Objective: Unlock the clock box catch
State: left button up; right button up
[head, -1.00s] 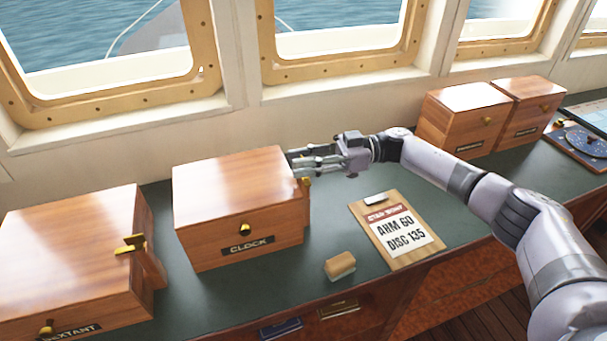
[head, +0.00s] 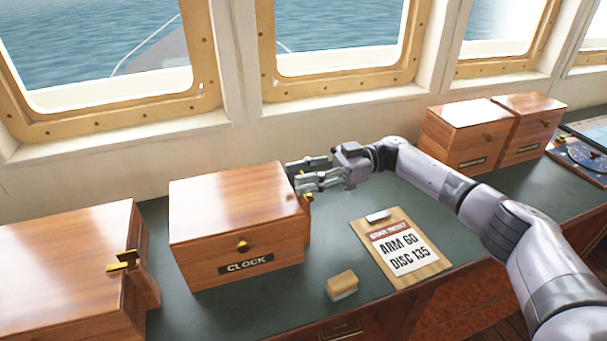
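The clock box (head: 205,236) is a varnished wooden box with a CLOCK label and a brass knob (head: 242,246) on its front. Its lid is down. A small brass catch (head: 307,197) shows at the box's right side, partly hidden by my fingers. My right gripper (head: 296,173) is at the upper right edge of the box, fingers pointing left, just above and beside the catch. Its fingers are apart with a gap between them, and I see nothing held. Whether a finger touches the catch I cannot tell. My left gripper is out of view.
Another wooden box (head: 62,265) with a brass catch (head: 124,261) stands at left. A clipboard (head: 400,247) and a small wood-topped block (head: 342,285) lie in front on the green counter. Two boxes (head: 465,135) (head: 525,125) stand back right. Windows line the back.

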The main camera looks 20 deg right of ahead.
jog(key=shift+o, duration=0.9)
jog(key=d, duration=1.2)
jog(key=shift+w, duration=0.25)
jog(key=shift+f, duration=0.1)
